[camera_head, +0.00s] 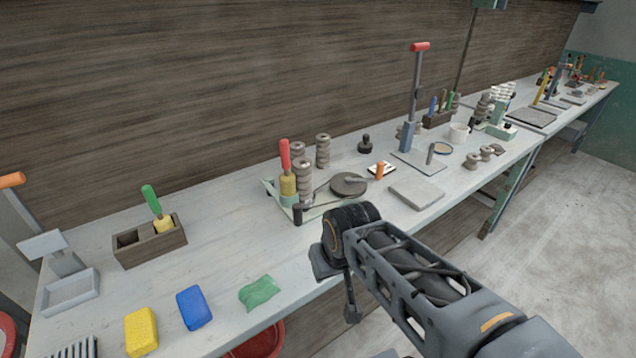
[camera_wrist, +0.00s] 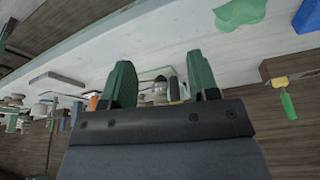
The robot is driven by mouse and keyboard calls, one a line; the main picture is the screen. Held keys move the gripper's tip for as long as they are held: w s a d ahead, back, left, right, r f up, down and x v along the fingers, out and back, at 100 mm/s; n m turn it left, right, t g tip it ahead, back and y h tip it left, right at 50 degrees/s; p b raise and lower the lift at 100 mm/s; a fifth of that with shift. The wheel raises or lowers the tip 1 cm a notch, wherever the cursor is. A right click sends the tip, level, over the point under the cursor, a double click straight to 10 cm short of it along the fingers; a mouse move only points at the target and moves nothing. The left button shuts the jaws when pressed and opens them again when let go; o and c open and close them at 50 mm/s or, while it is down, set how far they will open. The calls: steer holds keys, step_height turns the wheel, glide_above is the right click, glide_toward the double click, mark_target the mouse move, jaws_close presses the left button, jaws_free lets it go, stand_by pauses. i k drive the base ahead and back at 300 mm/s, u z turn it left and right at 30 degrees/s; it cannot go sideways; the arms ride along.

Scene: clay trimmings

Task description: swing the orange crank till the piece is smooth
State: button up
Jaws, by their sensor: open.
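The orange crank grip (camera_head: 380,170) stands upright at the right side of a round grey disc (camera_head: 348,187), on a pale base plate on the bench. A thin grey arm reaches from the disc toward the grip. In the wrist view, the orange grip (camera_wrist: 93,102) shows small, left of my fingers. My gripper (camera_wrist: 162,75) has two green fingers spread apart with nothing between them. It is apart from the crank, at the front side of the bench. In the head view my own arm hides most of the gripper. I cannot tell how smooth the piece is.
A red-handled tool (camera_head: 285,157) and stacked grey rings (camera_head: 304,175) stand just left of the disc. A grey slab (camera_head: 416,193) lies to its right. A green cloth (camera_head: 259,292), blue block (camera_head: 194,307) and yellow sponge (camera_head: 141,331) lie near the front edge.

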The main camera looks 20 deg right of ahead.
mark_target(344, 184)
steer(key=z, duration=2.4)
steer(key=i, duration=2.05)
steer(key=u, duration=3.65)
